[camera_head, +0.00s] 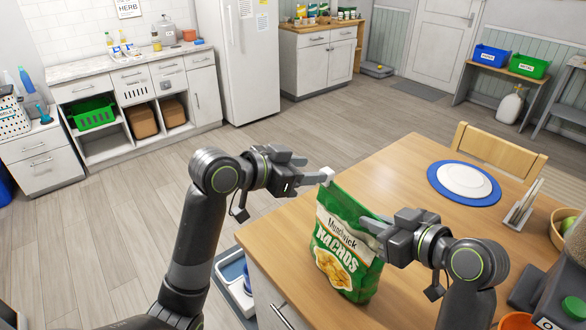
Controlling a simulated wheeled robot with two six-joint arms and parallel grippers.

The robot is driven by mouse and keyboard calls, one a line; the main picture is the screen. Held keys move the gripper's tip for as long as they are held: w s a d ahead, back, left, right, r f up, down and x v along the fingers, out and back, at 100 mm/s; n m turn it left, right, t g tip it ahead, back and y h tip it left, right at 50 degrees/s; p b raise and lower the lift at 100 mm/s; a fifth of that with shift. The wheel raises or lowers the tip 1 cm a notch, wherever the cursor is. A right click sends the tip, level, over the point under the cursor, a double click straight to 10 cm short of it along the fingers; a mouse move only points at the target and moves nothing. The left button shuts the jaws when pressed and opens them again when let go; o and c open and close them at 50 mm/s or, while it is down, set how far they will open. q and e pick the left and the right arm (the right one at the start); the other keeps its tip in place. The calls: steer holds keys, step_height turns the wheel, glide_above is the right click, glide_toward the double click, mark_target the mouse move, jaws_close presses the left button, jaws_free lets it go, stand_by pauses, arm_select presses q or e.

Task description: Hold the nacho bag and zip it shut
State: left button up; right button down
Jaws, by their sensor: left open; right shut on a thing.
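The green and white nacho bag (340,262) stands upright, slightly tilted, on the wooden table (420,165) near its left edge. My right gripper (372,228) is shut on the bag's right side, around its upper middle. My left gripper (326,175) is open at the bag's upper left corner. Its fingertips are close to the top edge, but I cannot tell whether they touch it. The zip itself is too small to make out.
A white plate on a blue mat (437,180) lies further back on the table. A rack (523,205) and a bowl with green fruit (562,222) stand at the right. A wooden chair (490,150) is behind the table. The table behind the bag is clear.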

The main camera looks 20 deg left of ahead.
arm_select(q)
steer(key=shift+v, duration=1.75)
arm_select(e)
steer(key=shift+f, duration=0.2)
arm_select(q)
steer(key=shift+w, duration=0.1)
arm_select(e)
steer(key=c, duration=1.5)
jaws_free()
steer(key=shift+w, duration=0.1)
steer(key=shift+r, duration=0.1)
steer(key=v, duration=1.2)
